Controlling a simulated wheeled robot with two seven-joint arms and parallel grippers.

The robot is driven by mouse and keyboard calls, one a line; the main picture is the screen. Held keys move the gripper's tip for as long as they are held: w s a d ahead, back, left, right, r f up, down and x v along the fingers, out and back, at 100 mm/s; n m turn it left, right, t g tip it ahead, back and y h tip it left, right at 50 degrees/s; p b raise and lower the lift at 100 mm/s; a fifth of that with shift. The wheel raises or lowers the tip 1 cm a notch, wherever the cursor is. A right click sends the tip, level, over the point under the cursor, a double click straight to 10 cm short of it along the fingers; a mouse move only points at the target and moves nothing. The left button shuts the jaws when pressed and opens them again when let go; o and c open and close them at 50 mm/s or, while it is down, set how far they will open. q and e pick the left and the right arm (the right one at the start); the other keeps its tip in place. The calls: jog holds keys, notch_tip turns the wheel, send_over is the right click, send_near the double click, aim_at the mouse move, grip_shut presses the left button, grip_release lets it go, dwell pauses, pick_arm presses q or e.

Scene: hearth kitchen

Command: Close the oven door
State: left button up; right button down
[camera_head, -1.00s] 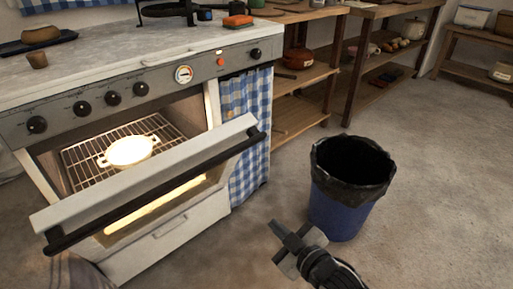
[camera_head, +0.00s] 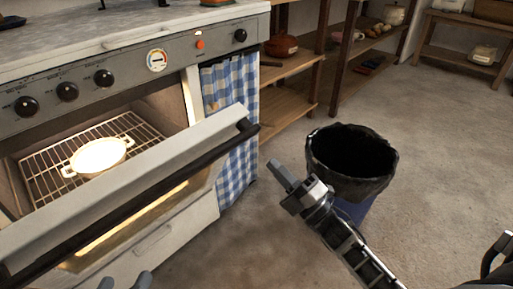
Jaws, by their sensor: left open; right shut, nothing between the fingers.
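The oven door (camera_head: 190,140) hangs partly open, tilted outward, with a black bar handle (camera_head: 160,186) along its upper edge. Inside the lit oven, a pale two-handled dish (camera_head: 98,155) sits on a wire rack (camera_head: 40,183). My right gripper (camera_head: 283,185) is shut and empty, to the right of the door and apart from it, in front of the bin. My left gripper (camera_head: 125,283) shows only its fingertips at the bottom edge, open, below the door's handle. The door's lower left corner is cut off by the frame.
A blue bin with a black liner (camera_head: 350,165) stands on the floor right of the oven, close behind my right gripper. A checked curtain (camera_head: 232,115) hangs beside the oven. Wooden shelves (camera_head: 290,65) stand behind.

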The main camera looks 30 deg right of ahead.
aim_at(248, 137)
jog(key=b+x, duration=0.1)
jog(key=x, duration=0.6)
pick_arm(q)
jog(key=shift+w+d+r+n+t, duration=0.15)
jog(key=shift+r+n+t, duration=0.15)
jog(key=shift+r, duration=0.1)
pick_arm(e)
jog(key=shift+w, duration=0.1)
